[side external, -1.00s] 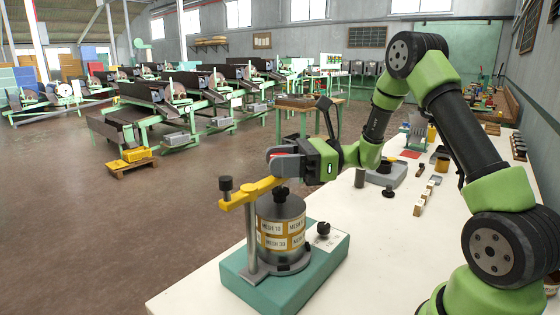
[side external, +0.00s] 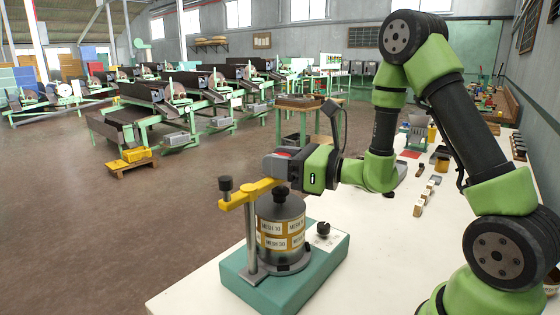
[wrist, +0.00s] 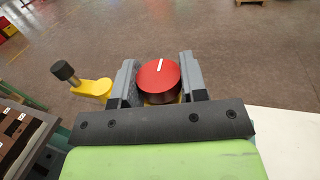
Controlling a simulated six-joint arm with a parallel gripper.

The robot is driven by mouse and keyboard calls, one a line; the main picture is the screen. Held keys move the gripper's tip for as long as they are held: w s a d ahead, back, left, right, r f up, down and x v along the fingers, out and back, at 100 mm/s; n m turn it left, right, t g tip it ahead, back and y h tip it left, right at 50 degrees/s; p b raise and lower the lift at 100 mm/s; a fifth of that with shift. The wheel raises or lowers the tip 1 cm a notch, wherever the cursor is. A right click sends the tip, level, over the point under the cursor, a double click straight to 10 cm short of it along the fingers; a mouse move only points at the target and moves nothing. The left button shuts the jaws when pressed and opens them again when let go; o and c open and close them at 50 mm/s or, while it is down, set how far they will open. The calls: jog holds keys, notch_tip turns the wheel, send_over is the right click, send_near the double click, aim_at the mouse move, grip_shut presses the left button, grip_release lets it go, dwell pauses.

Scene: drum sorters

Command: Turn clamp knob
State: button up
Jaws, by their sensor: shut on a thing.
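The clamp knob is a red round knob (wrist: 158,78) with a white pointer line, seen between my two fingers in the wrist view. In the side external view only a bit of red (side external: 283,154) shows past my fingers. My gripper (side external: 280,164) is shut on the knob, at the right end of the yellow clamp arm (side external: 245,194). In the wrist view the white line points up and slightly right. The arm sits on a metal post (side external: 250,237) above a grey cylinder stack (side external: 281,215) with "MESH" labels, on a green base (side external: 290,280).
A black knob (side external: 225,186) stands on the clamp arm's left end. A small black dial (side external: 323,230) is on the base. Small blocks (side external: 421,203) lie on the white table (side external: 380,255) to the right.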

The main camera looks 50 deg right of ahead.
dwell(0.4)
jog(key=o, duration=0.9)
jog(key=shift+r, duration=0.1)
notch_tip(320, 180, up, 10)
jog(key=shift+f, duration=0.1)
